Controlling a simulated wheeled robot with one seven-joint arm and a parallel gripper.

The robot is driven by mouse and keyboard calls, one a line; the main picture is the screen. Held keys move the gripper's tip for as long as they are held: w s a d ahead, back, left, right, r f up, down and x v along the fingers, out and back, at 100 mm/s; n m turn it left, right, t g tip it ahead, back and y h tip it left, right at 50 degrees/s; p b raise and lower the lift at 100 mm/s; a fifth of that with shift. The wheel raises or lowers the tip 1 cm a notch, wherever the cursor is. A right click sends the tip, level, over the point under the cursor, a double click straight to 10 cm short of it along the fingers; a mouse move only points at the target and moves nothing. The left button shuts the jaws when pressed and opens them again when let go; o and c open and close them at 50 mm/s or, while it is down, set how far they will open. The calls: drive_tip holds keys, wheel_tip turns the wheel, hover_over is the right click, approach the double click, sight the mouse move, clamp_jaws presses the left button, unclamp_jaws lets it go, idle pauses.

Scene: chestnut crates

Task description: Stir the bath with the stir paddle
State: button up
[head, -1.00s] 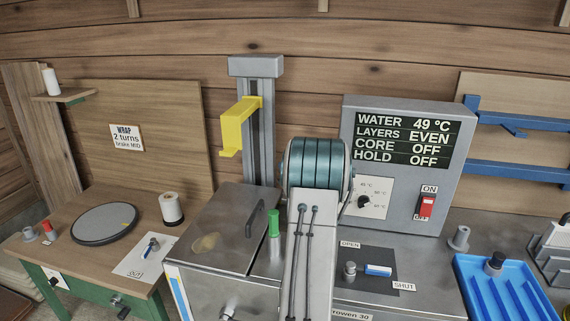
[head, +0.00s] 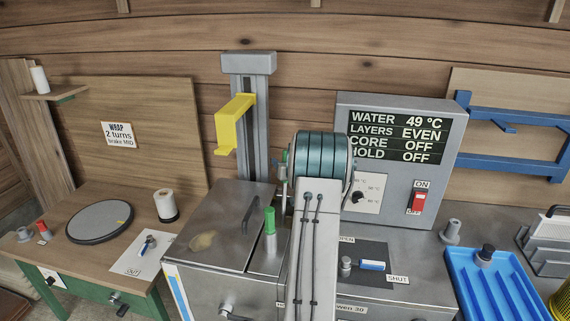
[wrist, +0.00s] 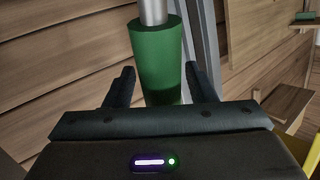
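The stir paddle shows as a green upright handle (head: 269,221) on a metal rod, standing at the right side of the steel bath (head: 228,225). Its lower part is hidden inside the bath. In the wrist view, which looks upside down, the green handle (wrist: 158,60) appears between the two dark fingers of my gripper (wrist: 160,74). The gripper is open, with a visible gap on each side of the handle. I cannot tell how deep the handle lies between the fingers. In the head view my arm hides most of the gripper.
A yellow bracket (head: 232,124) hangs on a grey column (head: 254,110) behind the bath. The grey panel (head: 385,205) reads water 49 °C, layers even, core off, hold off. A blue ribbed tray (head: 492,290) lies right; a table with a dark disc (head: 99,221) stands left.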

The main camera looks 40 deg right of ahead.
drive_tip(key=shift+a, duration=0.1)
drive_tip(key=b+v, duration=0.2)
drive_tip(key=v, duration=1.1)
drive_tip(key=shift+s, duration=0.4)
drive_tip(key=shift+a, duration=0.1)
idle(1.3)
drive_tip(key=shift+f, duration=0.1)
drive_tip(key=shift+t+h, duration=0.6)
drive_tip(key=shift+t, duration=0.1)
drive_tip(key=x, duration=0.4)
drive_tip(key=f+x, duration=0.1)
drive_tip(key=x, duration=0.8)
drive_tip(key=shift+w+a+f, duration=0.15)
drive_tip(key=shift+w+f, duration=0.2)
drive_tip(key=shift+w, duration=0.1)
clamp_jaws()
